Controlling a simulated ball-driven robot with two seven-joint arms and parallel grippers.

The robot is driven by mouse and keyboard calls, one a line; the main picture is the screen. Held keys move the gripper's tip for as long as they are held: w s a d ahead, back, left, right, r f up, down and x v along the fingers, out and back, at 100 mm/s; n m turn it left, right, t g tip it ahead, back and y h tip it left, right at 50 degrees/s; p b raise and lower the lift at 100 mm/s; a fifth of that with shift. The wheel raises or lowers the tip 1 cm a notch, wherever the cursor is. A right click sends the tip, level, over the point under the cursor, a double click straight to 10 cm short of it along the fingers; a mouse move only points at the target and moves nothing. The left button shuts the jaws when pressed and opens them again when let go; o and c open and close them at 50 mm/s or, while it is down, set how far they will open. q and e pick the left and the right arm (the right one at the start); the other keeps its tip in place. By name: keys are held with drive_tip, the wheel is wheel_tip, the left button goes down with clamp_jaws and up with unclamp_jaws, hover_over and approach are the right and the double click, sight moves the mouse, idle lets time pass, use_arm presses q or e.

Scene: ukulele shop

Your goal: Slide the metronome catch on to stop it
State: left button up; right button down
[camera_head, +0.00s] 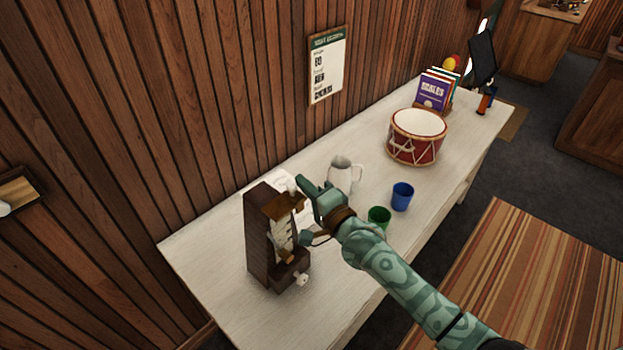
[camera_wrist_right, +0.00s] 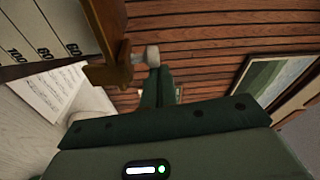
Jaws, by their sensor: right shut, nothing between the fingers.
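The metronome (camera_head: 259,240) is a tall dark wooden case standing upright on the near end of the white table. Its pale scale face (camera_head: 281,236) also shows in the wrist view (camera_wrist_right: 45,28), with numbers and lines. A brown wooden piece at its top, seemingly the catch (camera_head: 281,206), ends in a pale knob in the wrist view (camera_wrist_right: 145,54). My right gripper (camera_head: 302,182) is shut and empty beside the metronome's top. In the wrist view its fingertips (camera_wrist_right: 158,75) are close to the knob; I cannot tell whether they touch. My left gripper is out of view.
A white jug (camera_head: 342,174), a green cup (camera_head: 379,217) and a blue cup (camera_head: 402,196) stand behind and right of my right gripper. A sheet of music (camera_wrist_right: 50,90) lies behind the metronome. A red drum (camera_head: 415,148) stands farther back. The wood-plank wall borders the table.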

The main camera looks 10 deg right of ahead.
sight(292, 208)
drive_tip(key=shift+w+f, duration=0.1)
drive_tip(key=s+a+p, duration=0.1)
drive_tip(key=a, duration=0.1)
drive_tip(key=s+a+p, duration=0.1)
drive_tip(key=shift+s+a, duration=0.35)
drive_tip(key=shift+a, duration=0.05)
